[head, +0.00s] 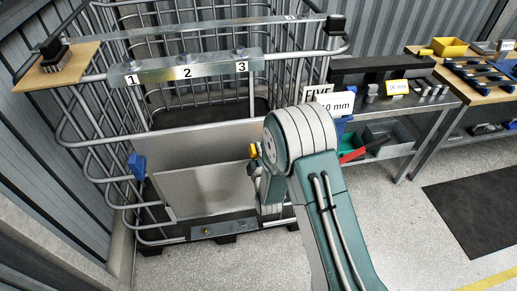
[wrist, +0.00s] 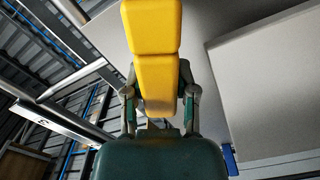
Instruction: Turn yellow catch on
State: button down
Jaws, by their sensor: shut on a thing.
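The yellow catch (head: 253,151) is at the right edge of the grey panel on the wire cage, partly hidden by my arm in the head view. In the wrist view the yellow catch (wrist: 152,35) is large and lies lengthwise between my fingers. My gripper (wrist: 158,88) is shut on it, with one finger against each side. In the head view my gripper (head: 257,172) is mostly behind my own wrist. The catch's pivot is hidden. A blue catch (head: 137,165) is at the panel's left edge; blue also shows in the wrist view (wrist: 229,160).
The panel (head: 200,145) has a second plate (head: 208,190) in front. A metal bar marked 1, 2, 3 (head: 187,68) crosses the cage above. A bench with bins (head: 390,130) stands at the right. The floor in front is clear.

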jog(key=shift+s+a+f+n, duration=0.15)
jog(key=shift+f+n, duration=0.1)
jog(key=shift+n, duration=0.25)
jog(key=shift+w+a+f+n, duration=0.15)
jog(key=shift+f+n, duration=0.1)
jog(key=shift+n, duration=0.25)
jog(key=shift+s, duration=0.1)
jog(key=shift+c, duration=2)
grip_release()
jog(key=shift+a+f, duration=0.1)
